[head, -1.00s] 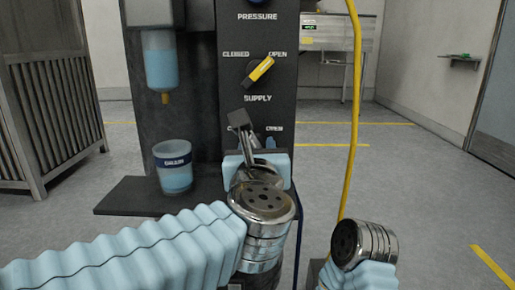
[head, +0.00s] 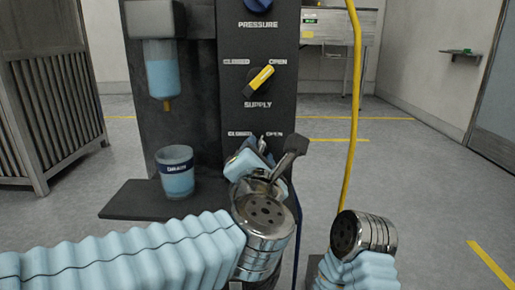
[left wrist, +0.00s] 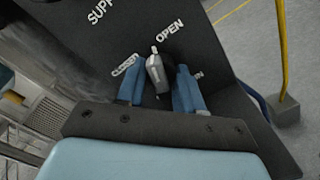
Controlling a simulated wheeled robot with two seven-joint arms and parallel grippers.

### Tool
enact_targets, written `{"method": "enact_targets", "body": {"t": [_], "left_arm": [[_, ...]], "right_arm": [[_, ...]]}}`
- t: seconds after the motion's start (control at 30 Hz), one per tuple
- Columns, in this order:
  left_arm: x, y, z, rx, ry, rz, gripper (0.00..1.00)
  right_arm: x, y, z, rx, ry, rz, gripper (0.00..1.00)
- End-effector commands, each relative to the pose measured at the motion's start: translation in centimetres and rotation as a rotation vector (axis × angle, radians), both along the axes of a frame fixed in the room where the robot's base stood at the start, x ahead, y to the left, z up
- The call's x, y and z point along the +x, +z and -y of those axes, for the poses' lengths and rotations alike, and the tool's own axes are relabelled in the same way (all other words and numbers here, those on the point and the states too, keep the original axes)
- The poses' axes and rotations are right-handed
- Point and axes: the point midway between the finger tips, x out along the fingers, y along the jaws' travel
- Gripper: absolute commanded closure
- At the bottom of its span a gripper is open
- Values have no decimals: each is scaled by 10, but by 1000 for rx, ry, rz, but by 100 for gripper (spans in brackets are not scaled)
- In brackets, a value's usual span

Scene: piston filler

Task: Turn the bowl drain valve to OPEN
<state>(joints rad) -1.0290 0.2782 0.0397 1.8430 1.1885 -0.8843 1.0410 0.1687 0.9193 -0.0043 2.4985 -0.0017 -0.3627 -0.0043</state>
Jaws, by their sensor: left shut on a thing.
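The bowl drain valve is the lowest control on the dark panel, under its own CLOSED and OPEN labels. In the head view, my left gripper (head: 263,145) is in front of it and hides most of it. The left wrist view shows the grey valve handle (left wrist: 155,72) between the two blue fingers of my left gripper (left wrist: 157,88), which is shut on it. There, the handle's tip lies between the CLOSED label (left wrist: 124,65) and the OPEN label (left wrist: 168,30). The exact angle is hard to tell. My right arm shows at the lower right, but its gripper does not.
Above is the yellow SUPPLY handle (head: 261,80), slanting toward OPEN, and the blue PRESSURE knob (head: 258,4). A drain cup (head: 175,172) stands on the base shelf at left. The floor at right is mostly clear.

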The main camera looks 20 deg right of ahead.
Motion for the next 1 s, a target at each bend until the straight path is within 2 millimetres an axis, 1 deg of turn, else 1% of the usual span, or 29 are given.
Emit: {"method": "enact_targets", "body": {"t": [0.03, 0.3, 0.5, 0.63, 0.73, 0.9, 1.0], "left_arm": [[0, 0, 1, 43, -2, 7, 94], [0, 0, 1, 283, -3, 76, 94], [-1, -1, 1, 430, -5, 117, 94], [-1, -1, 1, 504, -4, 139, 94], [0, -1, 1, 548, -3, 153, 91], [0, -2, 1, 595, -3, 166, 88], [-1, -2, 1, 610, -3, 172, 88]], "right_arm": [[0, 5, -1, 1, 1, 0, 57], [-2, 18, -6, 8, 9, -4, 57], [-3, 27, -9, 12, 15, -6, 57], [-4, 31, -10, 15, 18, -8, 57], [-4, 33, -11, 16, 19, -8, 57], [-5, 35, -12, 17, 21, -9, 57], [-5, 36, -12, 18, 22, -9, 57]]}}
